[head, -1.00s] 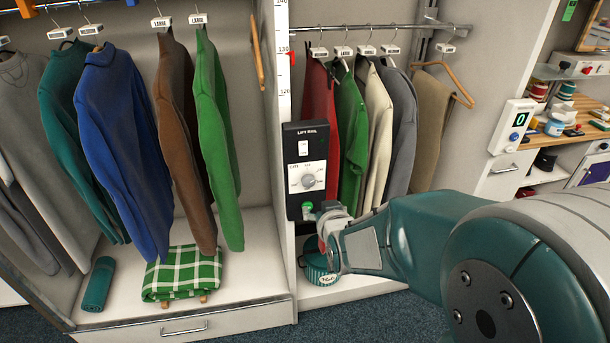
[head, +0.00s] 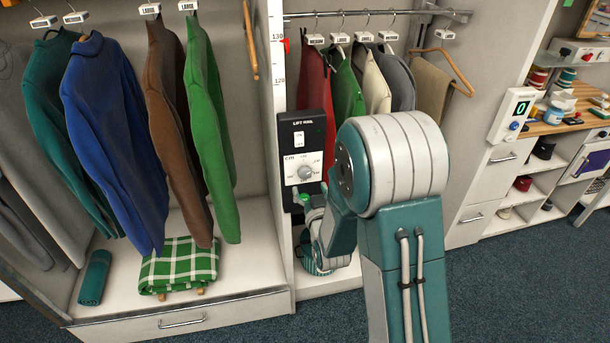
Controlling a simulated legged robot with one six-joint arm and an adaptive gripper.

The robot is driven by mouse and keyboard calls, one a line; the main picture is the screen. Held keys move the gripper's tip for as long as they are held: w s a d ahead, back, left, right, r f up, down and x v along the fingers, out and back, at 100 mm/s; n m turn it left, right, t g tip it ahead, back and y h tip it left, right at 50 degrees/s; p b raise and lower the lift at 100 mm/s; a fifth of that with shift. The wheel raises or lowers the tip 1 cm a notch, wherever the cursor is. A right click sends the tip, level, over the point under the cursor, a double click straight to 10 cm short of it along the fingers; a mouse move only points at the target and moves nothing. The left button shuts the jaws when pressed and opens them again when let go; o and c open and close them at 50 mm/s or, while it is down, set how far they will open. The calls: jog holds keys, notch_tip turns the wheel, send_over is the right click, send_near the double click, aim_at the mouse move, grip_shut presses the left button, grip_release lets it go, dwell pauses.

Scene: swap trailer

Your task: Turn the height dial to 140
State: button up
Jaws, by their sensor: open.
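The height dial (head: 304,172) is a light round knob on the black lift rail panel (head: 290,152), with a cm scale around it. Its exact setting is too small to read. A white switch (head: 299,139) sits above the dial. A green button (head: 303,197) shows at the panel's lower end. My gripper (head: 314,214) is open, just below the dial and close to the panel's lower end, apart from the dial. My arm partly hides it, so its fingertips are hard to make out.
The height strip (head: 277,70) beside the panel shows 130 and 120, with a red marker (head: 286,45) near 130. Garments hang on both sides. A folded green check blanket (head: 180,265) lies on the left shelf.

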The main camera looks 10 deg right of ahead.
aim_at(305, 176)
jog(key=w, duration=0.5)
jog(key=shift+w, duration=0.3)
jog(key=c, duration=1.1)
